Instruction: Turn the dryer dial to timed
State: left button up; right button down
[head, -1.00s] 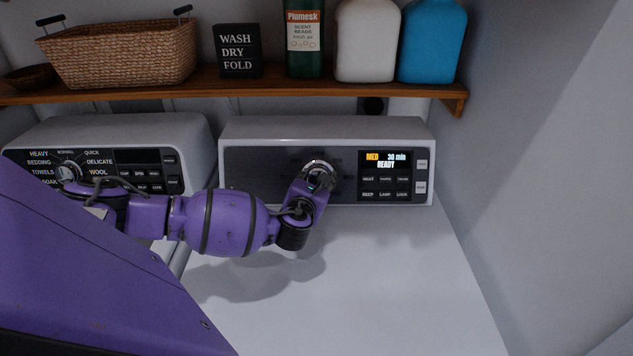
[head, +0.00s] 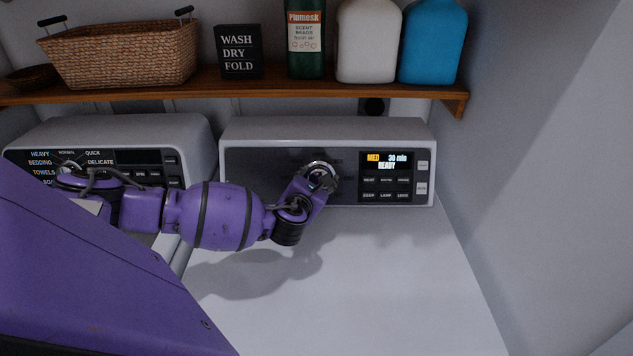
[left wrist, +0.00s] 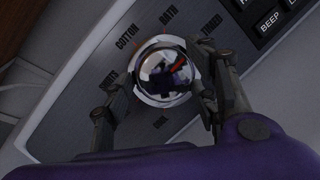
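The dryer (head: 300,130) stands at the right, with its dark control panel facing me. Its round chrome dial (left wrist: 164,70) shows in the left wrist view, ringed by labels including COTTON, BATH, TIMED (left wrist: 211,26) and COOL. A red mark shows on its shiny face, but I cannot tell for sure which label it points to. My left gripper (head: 320,178) is at the dial and mostly hides it in the head view. Its fingers stand on either side of the dial, with a small gap visible at the left finger. My right gripper is not in view.
The washer (head: 110,130) stands to the left behind my arm. A wooden shelf (head: 350,88) above holds a basket (head: 125,55), a sign and bottles. A wall closes the right side.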

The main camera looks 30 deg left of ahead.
pick_arm(q)
jog(key=shift+o, duration=0.5)
jog(key=shift+s+d, duration=0.1)
jog(key=shift+s, duration=0.05)
jog(key=v, duration=1.1)
jog(key=shift+s+r, duration=0.2)
jog(key=shift+s, duration=0.15)
jog(key=shift+f, duration=0.1)
